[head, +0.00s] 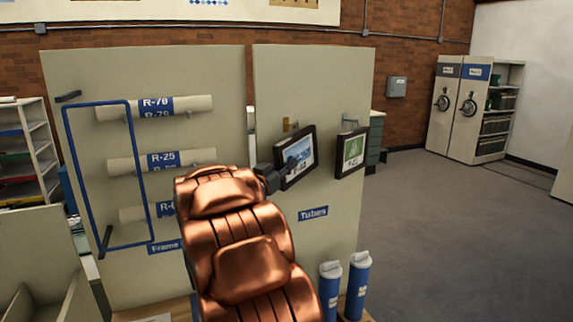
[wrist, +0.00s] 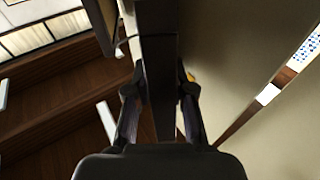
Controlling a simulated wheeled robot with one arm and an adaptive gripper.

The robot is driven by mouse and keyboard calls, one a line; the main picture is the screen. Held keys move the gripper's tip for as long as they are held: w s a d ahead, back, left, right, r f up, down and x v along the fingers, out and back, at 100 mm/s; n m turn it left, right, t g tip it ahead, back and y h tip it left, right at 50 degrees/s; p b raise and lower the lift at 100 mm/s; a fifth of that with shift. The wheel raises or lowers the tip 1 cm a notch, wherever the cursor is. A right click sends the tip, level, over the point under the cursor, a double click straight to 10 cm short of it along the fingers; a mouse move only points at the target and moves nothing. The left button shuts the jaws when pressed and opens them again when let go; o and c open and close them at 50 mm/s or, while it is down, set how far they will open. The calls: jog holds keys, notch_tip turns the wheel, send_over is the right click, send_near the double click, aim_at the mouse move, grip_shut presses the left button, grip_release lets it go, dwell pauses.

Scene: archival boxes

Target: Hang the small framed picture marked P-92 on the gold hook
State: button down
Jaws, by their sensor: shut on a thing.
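A small dark-framed picture (head: 299,152) with a blue landscape is held by my gripper (head: 275,176) in front of the right-hand panel. Its marking is too small to read surely. The gold hook (head: 287,126) is on the panel just above the frame's upper left part. I cannot tell whether frame and hook touch. In the wrist view the frame (wrist: 157,65) stands edge-on between the two fingers of my gripper (wrist: 159,92), which are shut on it. A small yellow bit shows beside the right finger there. My copper-coloured arm hides the panel's lower left part.
A second dark-framed picture (head: 351,153), green, hangs close at the right below a silver hook (head: 350,118). Several labelled tubes and a blue rectangular frame (head: 140,175) are on the left panel. Two blue tubes (head: 357,285) stand below. Open floor (head: 460,230) lies right.

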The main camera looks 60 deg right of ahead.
jog(key=shift+w, duration=0.1)
dwell(0.3)
jog(key=c, duration=0.9)
grip_release()
jog(key=shift+f, duration=0.1)
jog(key=shift+a+f, duration=0.35)
jog(key=shift+a, duration=1.6)
jog(key=shift+a+f, duration=0.3)
jog(key=shift+a, duration=1.7)
jog(key=shift+a+f, duration=0.35)
jog(key=shift+a, duration=1.6)
